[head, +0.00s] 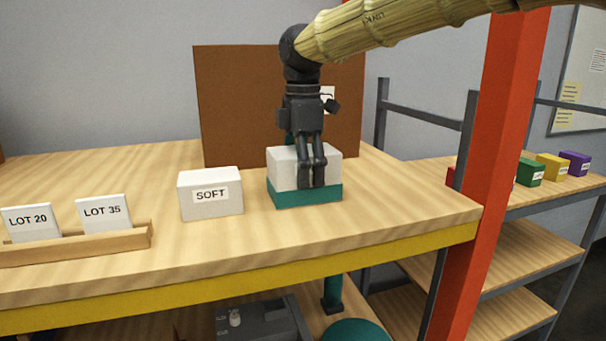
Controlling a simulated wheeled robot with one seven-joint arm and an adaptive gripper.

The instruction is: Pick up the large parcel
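A white block (285,168) sits on a teal base (290,194) on the wooden tabletop, with no label showing on it. A white box marked SOFT (210,205) stands to its left, apart from it. No label says which is the large parcel. My black gripper (312,184) points down at the white block on the teal base, its fingers overlapping the block's front right part. The two visible fingers look close together. Part of the gripper may be hidden, and I cannot tell if it touches or grips the block.
LOT 20 (29,222) and LOT 35 (103,214) cards stand in a wooden holder (95,243) at left. A brown board (235,110) stands behind. A red post (498,150) rises at right, before a shelf with green (530,172), yellow (552,167) and purple (575,163) boxes.

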